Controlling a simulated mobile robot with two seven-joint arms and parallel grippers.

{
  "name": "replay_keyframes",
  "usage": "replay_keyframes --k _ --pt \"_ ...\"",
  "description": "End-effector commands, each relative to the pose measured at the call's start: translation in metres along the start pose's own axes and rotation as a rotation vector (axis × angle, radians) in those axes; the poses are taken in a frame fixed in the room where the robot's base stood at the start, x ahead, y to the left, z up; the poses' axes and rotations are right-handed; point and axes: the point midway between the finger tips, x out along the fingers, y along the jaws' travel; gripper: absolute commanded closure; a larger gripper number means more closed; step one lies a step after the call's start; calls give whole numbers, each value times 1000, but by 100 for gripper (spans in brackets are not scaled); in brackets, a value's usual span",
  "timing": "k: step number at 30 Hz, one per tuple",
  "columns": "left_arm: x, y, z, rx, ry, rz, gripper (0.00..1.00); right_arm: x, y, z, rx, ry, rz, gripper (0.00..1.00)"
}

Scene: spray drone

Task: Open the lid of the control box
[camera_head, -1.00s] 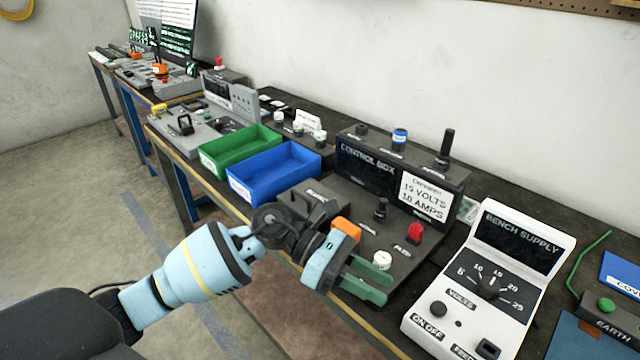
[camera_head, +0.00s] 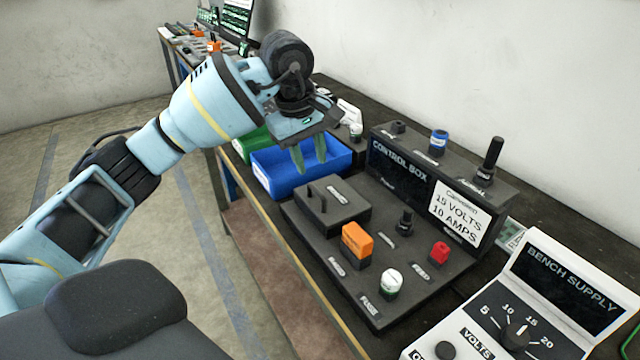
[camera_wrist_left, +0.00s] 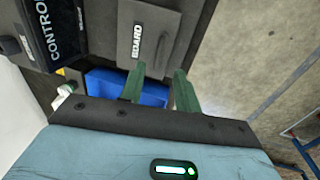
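The control box (camera_head: 400,165) is a dark grey panel with a raised back carrying its name and a voltage label. On its left part is a closed dark lid (camera_head: 345,207) with a small bar handle (camera_head: 316,198). In the left wrist view, the lid (camera_wrist_left: 135,22) and its handle (camera_wrist_left: 160,52) lie beyond the fingertips. The fingers also show in the left wrist view (camera_wrist_left: 157,82). My right gripper is not in view.
An orange switch (camera_head: 356,240), a red switch (camera_head: 439,252), a white knob (camera_head: 391,283) and a black lever (camera_head: 404,220) stand on the panel. A blue bin (camera_head: 278,188) is behind-left. A white bench supply (camera_head: 560,290) is at the right.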

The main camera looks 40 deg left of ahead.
Motion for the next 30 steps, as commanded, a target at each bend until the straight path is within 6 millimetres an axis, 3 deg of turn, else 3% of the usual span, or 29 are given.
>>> replay_keyframes --k 18,29,30 --pt "72 0 2 0 -5 0 67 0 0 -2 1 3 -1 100" --pt "77 0 1 0 -3 2 67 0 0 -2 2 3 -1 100" --pt "77 0 1 0 -3 2 71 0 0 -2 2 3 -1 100"
